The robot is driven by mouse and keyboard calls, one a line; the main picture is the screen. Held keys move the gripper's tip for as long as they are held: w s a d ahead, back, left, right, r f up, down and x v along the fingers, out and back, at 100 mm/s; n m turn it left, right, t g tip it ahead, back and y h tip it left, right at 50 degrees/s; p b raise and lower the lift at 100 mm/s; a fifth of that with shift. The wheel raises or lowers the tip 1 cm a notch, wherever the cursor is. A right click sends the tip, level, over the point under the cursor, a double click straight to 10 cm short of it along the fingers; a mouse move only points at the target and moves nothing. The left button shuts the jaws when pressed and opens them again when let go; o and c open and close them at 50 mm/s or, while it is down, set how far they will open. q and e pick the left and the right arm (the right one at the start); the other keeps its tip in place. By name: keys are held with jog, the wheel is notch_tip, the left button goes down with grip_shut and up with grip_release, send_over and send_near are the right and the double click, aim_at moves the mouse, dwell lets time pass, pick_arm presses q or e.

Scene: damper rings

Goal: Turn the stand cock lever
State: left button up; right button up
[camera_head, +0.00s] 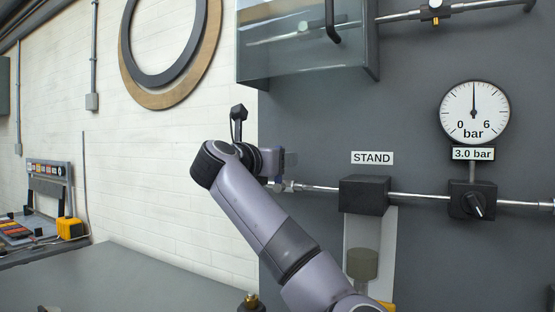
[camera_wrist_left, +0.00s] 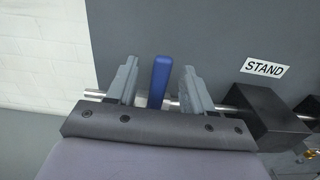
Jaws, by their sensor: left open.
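The stand cock lever is a blue handle (camera_wrist_left: 160,80) standing upright in the left wrist view, on a thin metal pipe (camera_wrist_left: 230,108). My left gripper (camera_wrist_left: 159,68) is open, with one grey finger on each side of the lever and a visible gap to each. In the head view my left gripper (camera_head: 284,162) is at the pipe left of the STAND block, and my wrist hides most of the lever. The dark STAND block (camera_head: 364,195) sits under a white STAND label (camera_head: 372,158). My right gripper is not in view.
A pressure gauge (camera_head: 474,112) with a 3.0 bar label and a black knob (camera_head: 473,203) are to the right. A glass-fronted box (camera_head: 300,45) hangs above my gripper. A grey bench (camera_head: 130,280) is at lower left. A large ring (camera_head: 130,75) hangs on the white wall.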

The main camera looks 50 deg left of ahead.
pick_arm(q)
jog(key=shift+s+d, duration=0.25)
jog(key=shift+s, duration=0.45)
jog(key=v, duration=0.6)
dwell(0.8)
